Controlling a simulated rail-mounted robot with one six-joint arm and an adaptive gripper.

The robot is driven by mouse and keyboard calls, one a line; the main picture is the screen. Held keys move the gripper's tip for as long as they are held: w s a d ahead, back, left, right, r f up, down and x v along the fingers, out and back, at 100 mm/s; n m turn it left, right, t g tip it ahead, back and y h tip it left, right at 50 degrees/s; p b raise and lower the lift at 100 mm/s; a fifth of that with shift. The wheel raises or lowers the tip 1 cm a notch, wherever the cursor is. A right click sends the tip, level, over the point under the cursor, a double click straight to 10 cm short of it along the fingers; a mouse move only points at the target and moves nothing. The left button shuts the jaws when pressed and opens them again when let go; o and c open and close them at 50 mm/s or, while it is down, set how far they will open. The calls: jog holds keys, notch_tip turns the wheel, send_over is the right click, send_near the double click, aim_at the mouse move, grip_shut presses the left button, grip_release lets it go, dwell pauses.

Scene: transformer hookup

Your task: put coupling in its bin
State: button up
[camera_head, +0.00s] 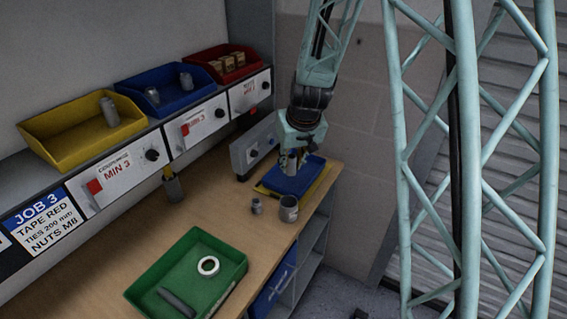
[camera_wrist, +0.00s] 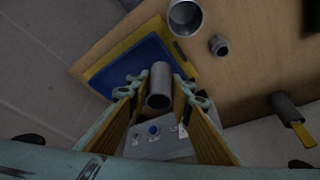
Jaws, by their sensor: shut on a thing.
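My gripper (camera_head: 293,158) is at the far right end of the bench, above a blue tray. In the wrist view its two fingers (camera_wrist: 160,92) are shut on a grey tubular coupling (camera_wrist: 160,80), whose open end faces the camera. On the shelf, a yellow bin (camera_head: 65,140) holds a grey cylindrical part (camera_head: 109,112) and has a "MIN 3" label below. A blue bin (camera_head: 140,82) holds smaller grey parts. A red bin (camera_head: 206,58) holds small tan boxes.
A wide grey cup-like cylinder (camera_head: 289,209) and a small fitting (camera_head: 256,206) stand near the bench edge. A dark holder (camera_head: 173,188), a grey control box (camera_head: 254,146) and a green tray (camera_head: 160,270) with a white ring are also there. The bench middle is clear.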

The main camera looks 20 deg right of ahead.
jog(key=shift+d, duration=1.6)
